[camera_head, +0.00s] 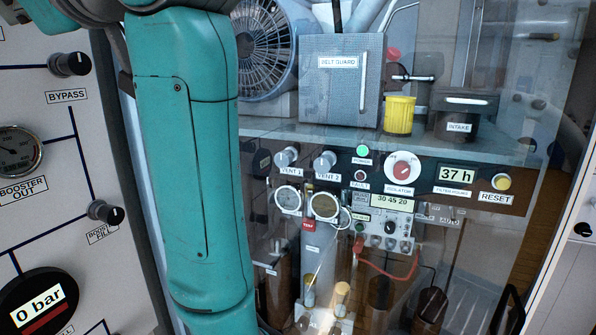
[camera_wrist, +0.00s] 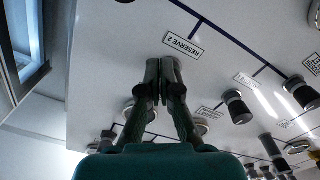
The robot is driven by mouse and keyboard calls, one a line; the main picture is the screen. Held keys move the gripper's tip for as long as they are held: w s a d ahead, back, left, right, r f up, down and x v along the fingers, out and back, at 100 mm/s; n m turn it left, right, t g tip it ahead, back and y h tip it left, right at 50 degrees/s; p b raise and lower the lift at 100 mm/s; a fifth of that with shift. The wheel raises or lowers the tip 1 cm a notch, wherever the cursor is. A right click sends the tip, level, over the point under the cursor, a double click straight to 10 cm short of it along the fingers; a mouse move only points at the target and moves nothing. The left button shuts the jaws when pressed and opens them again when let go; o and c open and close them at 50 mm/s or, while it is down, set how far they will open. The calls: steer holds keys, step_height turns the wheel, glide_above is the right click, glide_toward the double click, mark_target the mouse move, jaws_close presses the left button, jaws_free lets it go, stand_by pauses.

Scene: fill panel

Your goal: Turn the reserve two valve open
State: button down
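In the wrist view my gripper (camera_wrist: 162,66) points at the white panel, its two dark fingers close together with a thin gap between the tips. The tips are just beside the RESERVE 2 label (camera_wrist: 183,43). The reserve two valve knob is not clearly visible; the spot by its label is covered by my fingers. I cannot tell whether the fingers touch or grip the knob. The gripper is out of the head view, where my teal arm fills the left-centre.
Other black knobs (camera_wrist: 238,107) and gauges sit on the panel right of and below my gripper. A window-like frame (camera_wrist: 25,55) is at the left. In the head view are a BYPASS knob (camera_head: 69,64), a 0 bar display (camera_head: 38,307) and a glass-fronted cabinet with a belt guard (camera_head: 341,95).

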steer(key=shift+w+d+f, duration=0.1)
steer(key=shift+w+d, duration=0.05)
steer(key=shift+d, duration=0.05)
steer(key=shift+v, duration=2.9)
steer(key=shift+f, duration=0.1)
steer(key=w+a+n, duration=0.1)
steer(key=a+n, duration=0.5)
steer(key=shift+f, duration=0.2)
steer(key=shift+r, duration=0.2)
